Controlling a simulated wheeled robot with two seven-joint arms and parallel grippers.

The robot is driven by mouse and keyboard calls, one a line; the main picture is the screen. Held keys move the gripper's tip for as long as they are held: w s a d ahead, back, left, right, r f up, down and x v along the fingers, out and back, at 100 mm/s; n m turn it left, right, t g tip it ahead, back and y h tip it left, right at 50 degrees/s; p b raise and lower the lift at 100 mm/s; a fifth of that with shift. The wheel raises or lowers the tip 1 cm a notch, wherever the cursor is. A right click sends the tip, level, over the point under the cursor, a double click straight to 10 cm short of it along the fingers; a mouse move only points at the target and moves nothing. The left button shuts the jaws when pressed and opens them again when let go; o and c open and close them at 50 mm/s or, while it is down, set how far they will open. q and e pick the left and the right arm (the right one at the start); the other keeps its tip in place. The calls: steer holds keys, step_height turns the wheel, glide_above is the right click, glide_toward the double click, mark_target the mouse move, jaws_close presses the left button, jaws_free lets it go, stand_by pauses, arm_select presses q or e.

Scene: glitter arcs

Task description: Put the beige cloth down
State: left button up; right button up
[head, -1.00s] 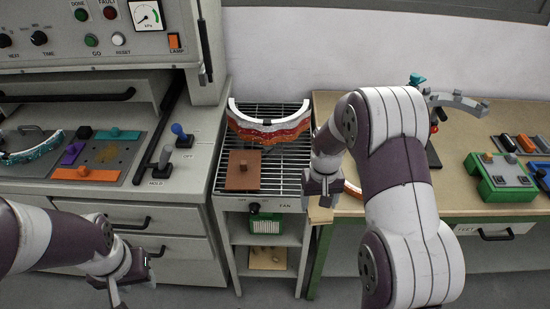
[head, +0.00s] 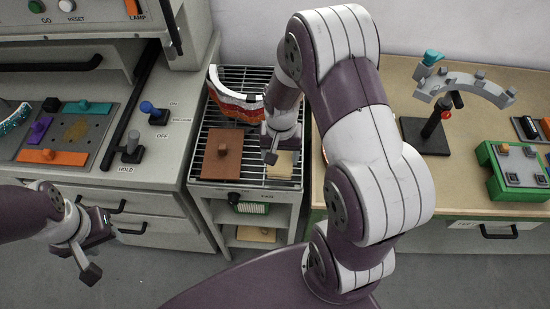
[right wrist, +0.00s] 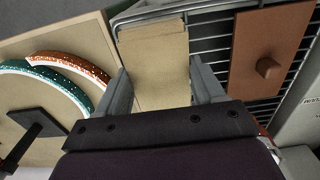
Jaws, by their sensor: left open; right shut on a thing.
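The beige cloth (head: 283,164) is a flat folded piece at the front right of the wire rack (head: 207,146). In the right wrist view the cloth (right wrist: 158,62) lies between the two fingers, over the rack's bars at its edge. My right gripper (head: 270,150) is shut on the cloth; it also shows in the right wrist view (right wrist: 160,92). I cannot tell whether the cloth's underside touches the bars. My left gripper (head: 92,250) is open and empty, low in front of the left cabinet.
A brown plate with a knob (head: 222,155) lies on the rack, left of the cloth. The wooden bench (head: 400,190) adjoins on the right, with a black stand (head: 430,135) and a green box (head: 515,170).

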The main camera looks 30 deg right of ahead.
steer(key=shift+w+f, duration=0.75)
steer(key=shift+f, duration=0.15)
steer(key=f, duration=0.3)
steer(key=shift+s+a+p, duration=0.2)
steer(key=shift+a+p, duration=0.05)
steer(key=shift+p, duration=0.05)
steer(key=shift+w+d+f, duration=0.1)
steer(key=shift+f, duration=0.1)
steer(key=o, duration=0.9)
steer(key=shift+o, duration=0.2)
